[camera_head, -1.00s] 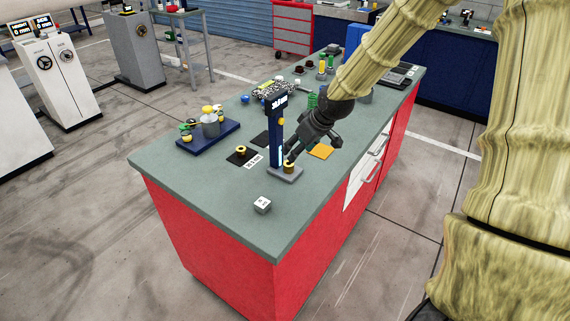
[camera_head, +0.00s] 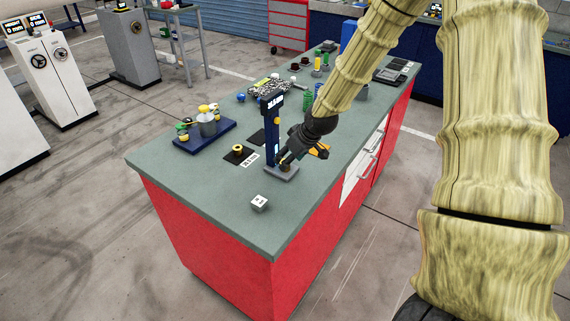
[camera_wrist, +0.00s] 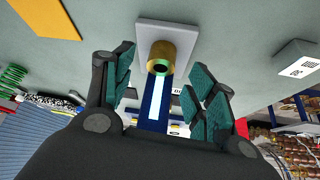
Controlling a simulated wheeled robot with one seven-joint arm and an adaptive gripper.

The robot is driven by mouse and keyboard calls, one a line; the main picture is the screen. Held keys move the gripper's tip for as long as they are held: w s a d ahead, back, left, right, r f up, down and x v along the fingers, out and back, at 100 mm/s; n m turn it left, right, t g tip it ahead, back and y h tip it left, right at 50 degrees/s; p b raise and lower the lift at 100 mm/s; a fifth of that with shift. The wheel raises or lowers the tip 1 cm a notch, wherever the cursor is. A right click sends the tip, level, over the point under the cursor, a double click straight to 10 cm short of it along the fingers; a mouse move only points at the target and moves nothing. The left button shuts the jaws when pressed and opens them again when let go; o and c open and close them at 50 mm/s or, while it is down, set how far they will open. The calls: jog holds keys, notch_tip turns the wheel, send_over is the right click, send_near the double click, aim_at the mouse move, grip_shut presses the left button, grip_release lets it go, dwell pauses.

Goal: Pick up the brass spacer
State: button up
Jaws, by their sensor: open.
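A brass spacer (camera_wrist: 160,55), a short ring with a dark bore, sits on the grey base plate of a blue height gauge (camera_head: 270,130). In the wrist view it lies between and slightly beyond my fingertips, with no visible contact. The gauge's post (camera_wrist: 156,105) with its light strip shows below it in that view. In the head view my gripper (camera_head: 285,158) is low beside the gauge base, and the spacer there is mostly hidden. My gripper (camera_wrist: 160,65) is open and empty. Another brass-coloured ring (camera_head: 238,148) is on a black pad left of the gauge.
A small white block with dark marks (camera_head: 259,203) stands near the bench's front corner. A blue tray (camera_head: 185,143) with several parts is at left, and an orange pad (camera_wrist: 45,18) lies nearby. The front left of the green benchtop (camera_head: 195,190) is clear.

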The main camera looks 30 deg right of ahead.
jog(key=shift+p+x, duration=0.4)
jog(key=shift+x, duration=1.15)
grip_shut()
jog(key=shift+s, duration=0.1)
